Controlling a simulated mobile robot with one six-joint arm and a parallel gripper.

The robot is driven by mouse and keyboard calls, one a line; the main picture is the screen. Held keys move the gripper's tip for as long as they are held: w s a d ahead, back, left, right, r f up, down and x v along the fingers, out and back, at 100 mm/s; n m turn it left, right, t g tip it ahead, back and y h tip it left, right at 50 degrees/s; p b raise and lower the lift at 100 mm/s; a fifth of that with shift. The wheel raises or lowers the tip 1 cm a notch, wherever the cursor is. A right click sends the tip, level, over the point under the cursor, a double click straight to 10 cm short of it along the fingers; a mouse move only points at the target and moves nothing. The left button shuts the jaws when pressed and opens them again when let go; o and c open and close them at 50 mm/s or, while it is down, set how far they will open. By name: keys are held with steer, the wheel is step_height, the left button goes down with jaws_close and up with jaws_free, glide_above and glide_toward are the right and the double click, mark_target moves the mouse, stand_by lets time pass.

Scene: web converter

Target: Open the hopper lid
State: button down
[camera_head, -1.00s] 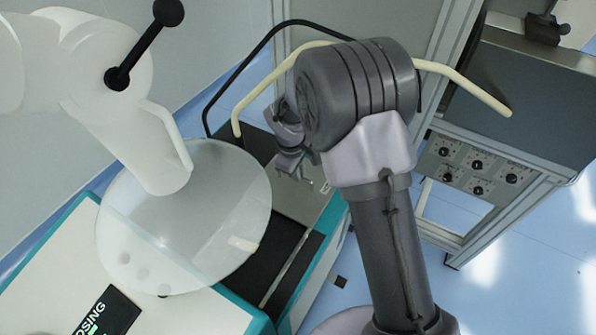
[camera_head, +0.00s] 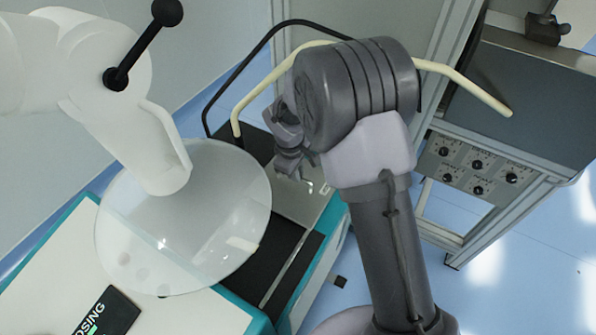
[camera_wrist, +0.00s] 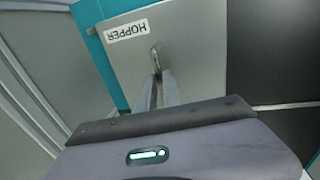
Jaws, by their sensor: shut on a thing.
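The hopper lid (camera_wrist: 185,45) is a flat grey metal plate with a white "HOPPER" label, which appears upside down in the wrist view. A small metal handle (camera_wrist: 155,58) stands on it. My gripper (camera_wrist: 157,88) is shut on the handle, with its two narrow fingers close together at it. In the head view the lid (camera_head: 302,202) lies flat in the teal-edged machine, partly hidden by my arm. My gripper (camera_head: 290,165) shows there above the lid, and its fingertips are hard to make out.
A clear round disc (camera_head: 185,215) on a white arm-like unit (camera_head: 130,130) stands just left of my gripper. A black bent tube (camera_head: 240,70) and a cream tube (camera_head: 465,85) pass behind my arm. A control panel with several knobs (camera_head: 478,165) stands at right.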

mark_target(290, 197)
steer(key=s+a, duration=0.2)
steer(key=s, duration=0.1)
steer(key=shift+s+a, duration=0.1)
steer(key=shift+s, duration=0.1)
steer(key=c, duration=1.5)
jaws_free()
